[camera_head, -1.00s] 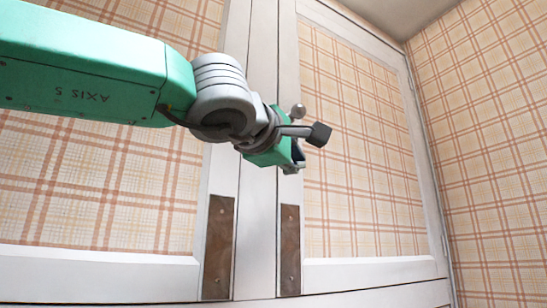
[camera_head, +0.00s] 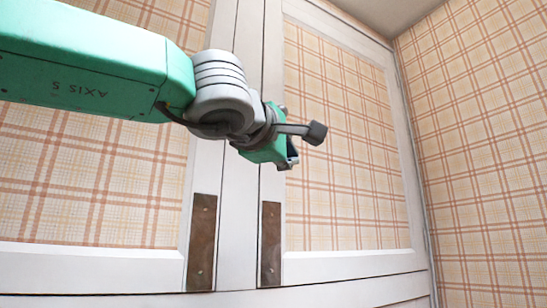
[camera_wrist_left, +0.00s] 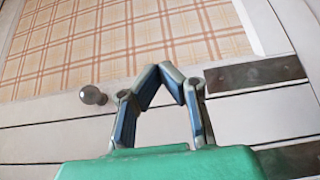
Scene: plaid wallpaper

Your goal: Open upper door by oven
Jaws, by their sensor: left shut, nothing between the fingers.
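Two tall white-framed doors with plaid panels stand side by side: a left door (camera_head: 90,190) and a right door (camera_head: 345,160). A round grey knob (camera_wrist_left: 93,95) sits on a white door frame in the left wrist view. In the head view the knob (camera_head: 283,108) is mostly hidden behind my gripper. My left gripper (camera_head: 291,158) is in front of the seam between the doors, close to the right door's frame. In the left wrist view its fingers (camera_wrist_left: 166,72) meet at the tips, empty, with the knob to their left. My right gripper is not in view.
Brown metal plates, a left one (camera_head: 202,242) and a right one (camera_head: 271,243), are on the lower door frames. A plaid wall (camera_head: 485,150) closes off the right side. A white rail (camera_head: 350,290) runs below the doors.

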